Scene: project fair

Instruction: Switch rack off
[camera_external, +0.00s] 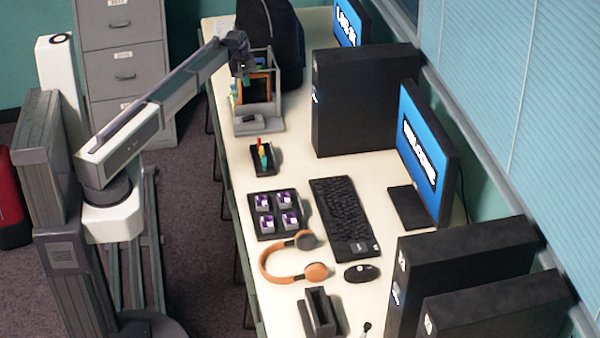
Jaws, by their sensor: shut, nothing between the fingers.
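A small grey open-framed rack (275,74) stands on the far part of the table. An orange-edged dark panel (257,88) shows inside it, with small coloured parts at its left side. A low grey block (249,120) sits on the base in front; I cannot make out a switch or its position. My gripper (243,74) hangs from the end of my outstretched arm at the rack's upper left front. It is shut and empty. I cannot tell whether it touches the rack. The arm's end hides part of the rack's top.
A black backpack (272,30) stands behind the rack. A tall black computer tower (352,105) is to its right. A pen tray (263,160), a tray of purple-and-white pieces (275,214), keyboard (344,215), orange headphones (272,268) and monitor (428,155) occupy the nearer table.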

